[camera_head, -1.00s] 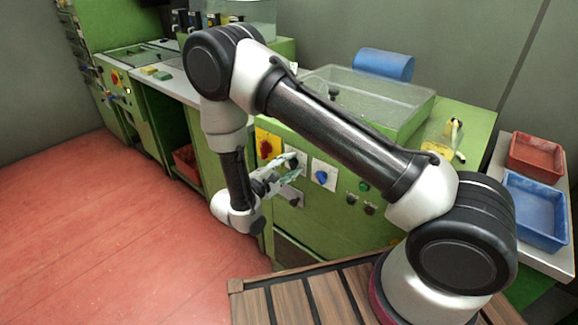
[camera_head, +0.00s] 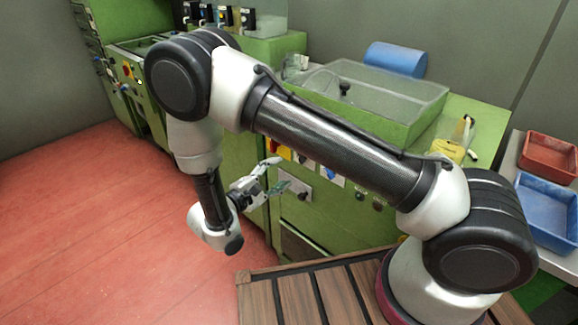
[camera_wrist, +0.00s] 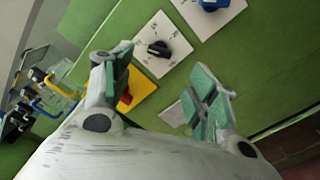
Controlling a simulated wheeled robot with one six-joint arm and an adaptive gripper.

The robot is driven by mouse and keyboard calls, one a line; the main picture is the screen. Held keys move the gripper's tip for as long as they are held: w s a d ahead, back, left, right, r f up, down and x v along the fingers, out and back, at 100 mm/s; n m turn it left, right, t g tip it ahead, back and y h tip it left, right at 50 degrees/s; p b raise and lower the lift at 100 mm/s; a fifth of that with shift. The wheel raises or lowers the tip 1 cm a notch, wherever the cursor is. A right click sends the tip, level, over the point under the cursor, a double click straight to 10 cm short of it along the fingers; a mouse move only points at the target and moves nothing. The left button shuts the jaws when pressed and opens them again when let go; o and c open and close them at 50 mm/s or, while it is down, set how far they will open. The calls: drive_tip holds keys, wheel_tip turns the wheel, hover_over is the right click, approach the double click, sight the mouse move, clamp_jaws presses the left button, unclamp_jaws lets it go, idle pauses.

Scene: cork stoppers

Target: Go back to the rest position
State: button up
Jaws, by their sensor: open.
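My gripper (camera_head: 277,174) hangs at the end of my bent arm, in front of the green machine (camera_head: 330,215) and above the red floor. In the wrist view my gripper (camera_wrist: 165,88) has its two green-padded fingers spread apart with nothing between them. Beyond the fingers is the machine's green front panel with a black knob on a white plate (camera_wrist: 150,62), a blue knob (camera_wrist: 210,5) and a yellow plate with a red part (camera_wrist: 143,92). The fingers look apart from the panel.
A clear-walled bin (camera_head: 385,92) tops the machine, with a blue cylinder (camera_head: 395,58) behind. A yellow object (camera_head: 447,150) lies near its right edge. Red (camera_head: 550,155) and blue trays (camera_head: 548,208) stand at right. A slatted wooden platform (camera_head: 300,300) is below. The red floor (camera_head: 90,230) at left is clear.

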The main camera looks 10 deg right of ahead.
drive_tip(key=shift+v, duration=1.2)
drive_tip(key=s+d+f+n+g, duration=0.2)
drive_tip(key=s+d+f+g, duration=0.1)
drive_tip(key=s+d, duration=0.1)
drive_tip(key=s+d+r+m+g+y, duration=0.1)
drive_tip(key=s+d+r+m+y, duration=0.4)
drive_tip(key=d+r, duration=0.3)
drive_tip(key=s+d+r+m+g+y, duration=0.1)
drive_tip(key=s+d+r+m+y, duration=0.3)
drive_tip(key=d+r, duration=0.4)
drive_tip(key=s+d+r+m+g+y, duration=0.1)
drive_tip(key=s+d+r+m+y, duration=0.4)
drive_tip(key=r, duration=1.2)
drive_tip(key=s+d+m, duration=0.1)
drive_tip(key=s+d, duration=0.2)
drive_tip(key=d, duration=0.1)
drive_tip(key=shift+y, duration=0.3)
